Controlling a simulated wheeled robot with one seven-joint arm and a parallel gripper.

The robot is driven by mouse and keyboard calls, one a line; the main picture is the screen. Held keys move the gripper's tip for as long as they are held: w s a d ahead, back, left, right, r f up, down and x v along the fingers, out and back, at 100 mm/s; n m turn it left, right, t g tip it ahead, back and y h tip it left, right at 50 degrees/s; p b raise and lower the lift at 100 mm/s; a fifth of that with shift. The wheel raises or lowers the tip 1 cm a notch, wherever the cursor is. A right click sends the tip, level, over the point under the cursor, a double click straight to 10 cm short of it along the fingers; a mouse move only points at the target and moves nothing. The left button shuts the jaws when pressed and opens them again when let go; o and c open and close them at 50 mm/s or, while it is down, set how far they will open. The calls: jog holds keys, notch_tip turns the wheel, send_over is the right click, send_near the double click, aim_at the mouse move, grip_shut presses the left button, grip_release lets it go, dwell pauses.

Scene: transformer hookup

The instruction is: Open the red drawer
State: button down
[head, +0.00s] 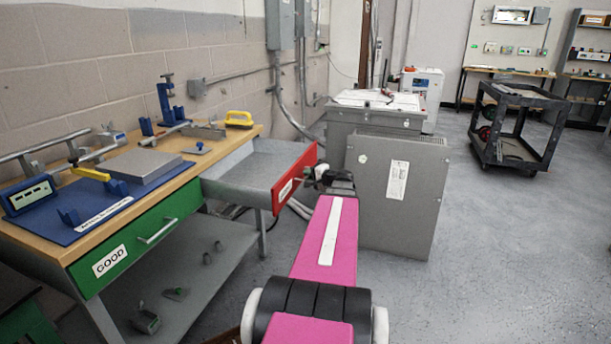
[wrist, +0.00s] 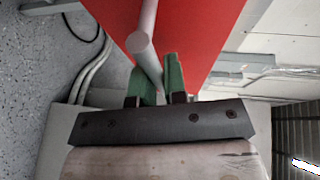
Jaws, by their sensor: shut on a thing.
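The red drawer (head: 293,178) is pulled out from the right part of the workbench, and its grey inside shows in the head view. Its red front also fills the upper middle of the wrist view (wrist: 205,35). My gripper (wrist: 160,80) is shut on the drawer's grey bar handle (wrist: 142,42), with a green fingertip on each side of it. In the head view my gripper (head: 325,175) is at the red front, and the handle is largely hidden behind it. The drawer looks empty where I can see in.
A green drawer (head: 137,242) labelled GOOD is closed at the bench's left. A blue mat (head: 75,218) with tools lies on the bench top. A grey transformer cabinet (head: 395,190) stands close to the right of my gripper. Open floor (head: 510,250) lies to the right.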

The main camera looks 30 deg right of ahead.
jog(key=c, duration=1.2)
grip_release()
jog(key=v, duration=1)
jog(key=shift+s, duration=0.35)
jog(key=shift+d, duration=0.1)
